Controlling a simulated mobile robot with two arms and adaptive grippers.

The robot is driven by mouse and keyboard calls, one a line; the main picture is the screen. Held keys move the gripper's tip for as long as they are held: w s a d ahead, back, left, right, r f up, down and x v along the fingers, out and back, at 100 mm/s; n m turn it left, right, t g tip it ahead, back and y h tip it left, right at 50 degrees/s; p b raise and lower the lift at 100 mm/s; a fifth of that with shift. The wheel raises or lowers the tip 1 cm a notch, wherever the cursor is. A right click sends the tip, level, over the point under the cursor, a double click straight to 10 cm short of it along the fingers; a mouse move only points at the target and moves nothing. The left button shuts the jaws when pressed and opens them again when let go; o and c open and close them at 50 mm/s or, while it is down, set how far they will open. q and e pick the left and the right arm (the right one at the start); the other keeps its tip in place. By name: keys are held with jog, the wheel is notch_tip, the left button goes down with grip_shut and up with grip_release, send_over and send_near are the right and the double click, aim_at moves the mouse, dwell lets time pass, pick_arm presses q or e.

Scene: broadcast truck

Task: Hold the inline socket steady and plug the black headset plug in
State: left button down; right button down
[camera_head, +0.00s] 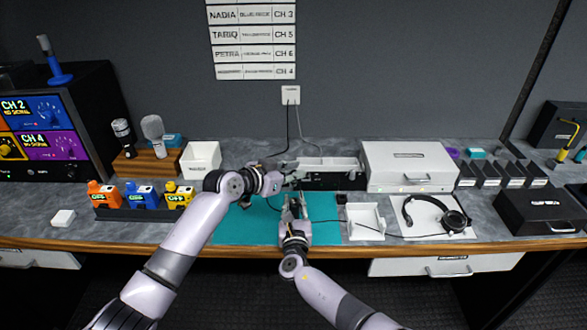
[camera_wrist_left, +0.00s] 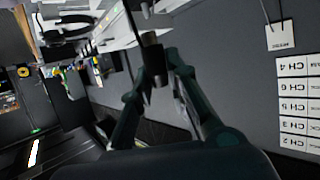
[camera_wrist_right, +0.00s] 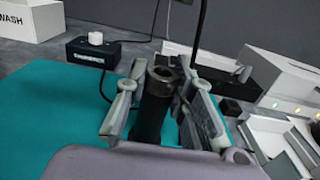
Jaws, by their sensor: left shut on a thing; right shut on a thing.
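My left gripper (camera_head: 289,174) is shut on a black cylinder with a grey metal ring, which looks like the headset plug (camera_wrist_left: 153,62); a thin cable shows beside it. My right gripper (camera_head: 294,204) is shut on an upright black cylinder with a metal collar and an open top, which looks like the inline socket (camera_wrist_right: 158,85). It is above the teal mat (camera_head: 240,228). The left gripper is beyond the right one in the head view, and the two parts look apart. The headset (camera_head: 453,221) lies at the right, its cable running left towards the grippers.
A labelled black box with a white knob (camera_wrist_right: 95,51) stands behind the mat, with a cable curving from it. A white tray (camera_head: 364,222) and a white case (camera_head: 408,163) stand right. Colored boxes (camera_head: 142,197) stand left. The mat's left part is clear.

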aim_at(294, 182)
pick_arm(q)
jog(key=shift+f, duration=2.2)
jog(key=shift+f, duration=1.2)
jog(key=c, duration=1.5)
grip_release()
jog(key=shift+o, duration=0.2)
jog(key=v, duration=1.2)
pick_arm(e)
jog(key=c, duration=1.3)
grip_release()
